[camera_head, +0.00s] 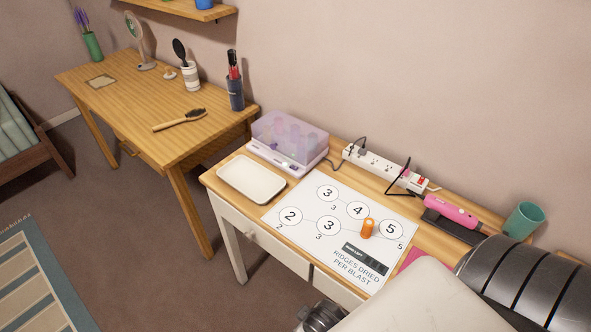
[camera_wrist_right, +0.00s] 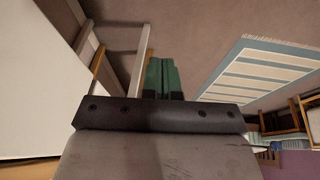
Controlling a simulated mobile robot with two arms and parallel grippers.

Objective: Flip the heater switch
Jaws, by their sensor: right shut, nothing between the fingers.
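The heater (camera_head: 287,140) is a lavender box with a clear lid at the back left of the white-fronted table, with several rollers showing inside. Small marks show on its front base, but its switch is too small to make out clearly. My right arm comes in at the lower right of the head view, and its gripper cannot be made out there. In the right wrist view my right gripper (camera_wrist_right: 163,75) has its green fingers together and empty, over floor and table legs, away from the heater. My left gripper is not in view.
A white tray (camera_head: 251,179) lies in front of the heater. A power strip (camera_head: 383,168), a pink styling tool (camera_head: 450,210) and a green cup (camera_head: 524,220) line the back.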

